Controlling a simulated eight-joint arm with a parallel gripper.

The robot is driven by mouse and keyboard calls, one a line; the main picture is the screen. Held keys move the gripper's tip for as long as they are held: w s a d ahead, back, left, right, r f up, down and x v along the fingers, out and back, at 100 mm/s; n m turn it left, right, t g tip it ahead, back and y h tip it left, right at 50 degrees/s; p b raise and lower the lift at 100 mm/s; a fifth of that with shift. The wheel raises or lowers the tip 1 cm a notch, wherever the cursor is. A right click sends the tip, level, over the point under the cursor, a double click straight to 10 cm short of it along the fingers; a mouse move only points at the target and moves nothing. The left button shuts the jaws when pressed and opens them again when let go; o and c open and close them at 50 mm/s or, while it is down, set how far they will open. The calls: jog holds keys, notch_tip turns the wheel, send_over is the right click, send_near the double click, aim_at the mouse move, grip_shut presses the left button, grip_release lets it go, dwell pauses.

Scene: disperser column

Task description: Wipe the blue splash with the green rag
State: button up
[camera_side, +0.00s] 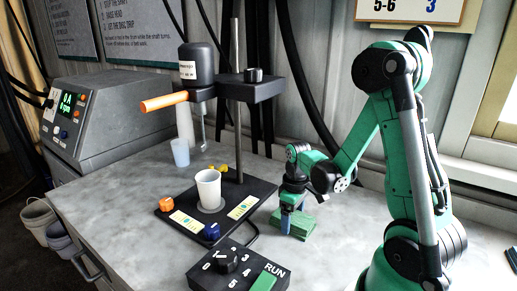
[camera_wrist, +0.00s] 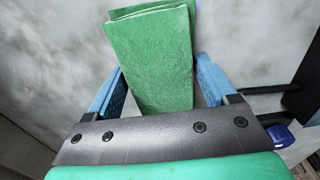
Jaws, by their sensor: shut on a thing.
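The green rag (camera_side: 301,224) is a folded pad on the grey bench, right of the black stand base. In the wrist view the rag (camera_wrist: 152,62) lies between my two blue fingers. My gripper (camera_side: 291,218) points down at the rag, and it also shows in the wrist view (camera_wrist: 158,78). It is shut on the rag, which is at or very near the bench top. I cannot make out a blue splash in either view; the arm and stand hide part of the bench.
A white cup (camera_side: 208,188) stands on the stand's base plate (camera_side: 180,212), with blue and orange blocks at its edges. A black RUN control box (camera_side: 238,268) sits in front. The bench's left part is clear.

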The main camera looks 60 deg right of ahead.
jog(key=shift+w+r, duration=0.15)
jog(key=shift+r, duration=3.95)
jog(key=shift+f, duration=0.1)
